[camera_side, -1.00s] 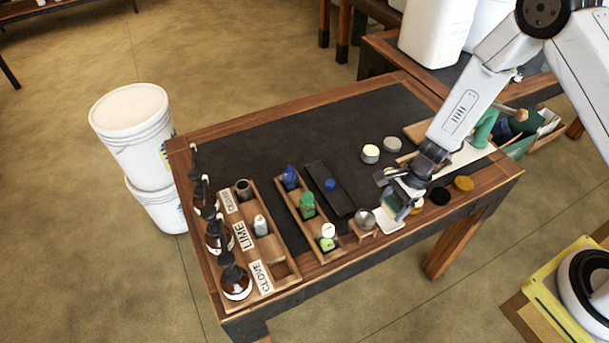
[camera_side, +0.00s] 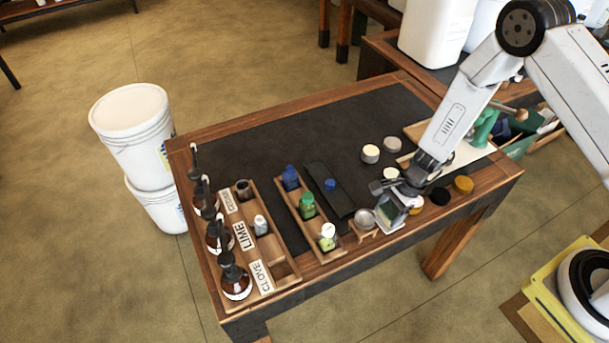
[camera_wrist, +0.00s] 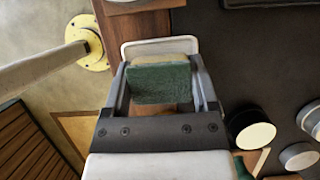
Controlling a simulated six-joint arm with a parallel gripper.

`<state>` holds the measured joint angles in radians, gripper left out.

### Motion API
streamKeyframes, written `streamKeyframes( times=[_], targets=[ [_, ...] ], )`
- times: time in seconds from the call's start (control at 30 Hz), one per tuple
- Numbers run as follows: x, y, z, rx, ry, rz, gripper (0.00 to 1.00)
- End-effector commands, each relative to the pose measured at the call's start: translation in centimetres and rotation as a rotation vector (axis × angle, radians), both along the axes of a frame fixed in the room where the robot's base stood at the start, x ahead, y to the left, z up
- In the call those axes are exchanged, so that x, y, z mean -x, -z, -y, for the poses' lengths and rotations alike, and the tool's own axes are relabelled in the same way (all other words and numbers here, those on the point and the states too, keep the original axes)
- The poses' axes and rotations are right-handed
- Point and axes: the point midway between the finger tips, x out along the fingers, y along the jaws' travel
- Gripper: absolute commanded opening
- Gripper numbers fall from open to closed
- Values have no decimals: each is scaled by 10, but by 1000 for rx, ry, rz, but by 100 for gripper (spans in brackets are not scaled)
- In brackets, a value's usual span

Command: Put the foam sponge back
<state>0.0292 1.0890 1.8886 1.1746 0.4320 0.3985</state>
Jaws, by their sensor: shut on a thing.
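The foam sponge (camera_wrist: 163,84), dark green with a tan layer, is held between the two fingers of my gripper (camera_wrist: 163,78) in the wrist view. My gripper (camera_side: 396,200) is shut on it, low at the front edge of the table in the side view. There the green sponge (camera_side: 392,211) shows between the fingers. A white shallow dish (camera_wrist: 160,46) shows behind and partly under the sponge in the wrist view. The sponge hides part of the dish, and I cannot tell whether they touch.
A small metal bowl on a wooden stand (camera_side: 365,219) is close left of my gripper. Round tins (camera_side: 370,154) stand behind it, and dark and amber lids (camera_side: 463,185) lie to the right. Wooden racks of bottles fill the left side. The dark mat's back middle is clear.

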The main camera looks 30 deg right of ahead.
Motion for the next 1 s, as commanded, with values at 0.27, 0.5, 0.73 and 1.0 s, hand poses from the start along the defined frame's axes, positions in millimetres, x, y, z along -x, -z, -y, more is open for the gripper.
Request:
streamKeyframes(
  times=[0.27, 0.5, 0.73, 1.0],
  targets=[
    [1, 7, 0, 1, 0, -2, 20],
    [0, 9, 0, 5, 0, -1, 100],
    [0, 9, 0, 5, -1, 0, 100],
    [0, 6, 0, 5, -3, 1, 100]
  ],
)
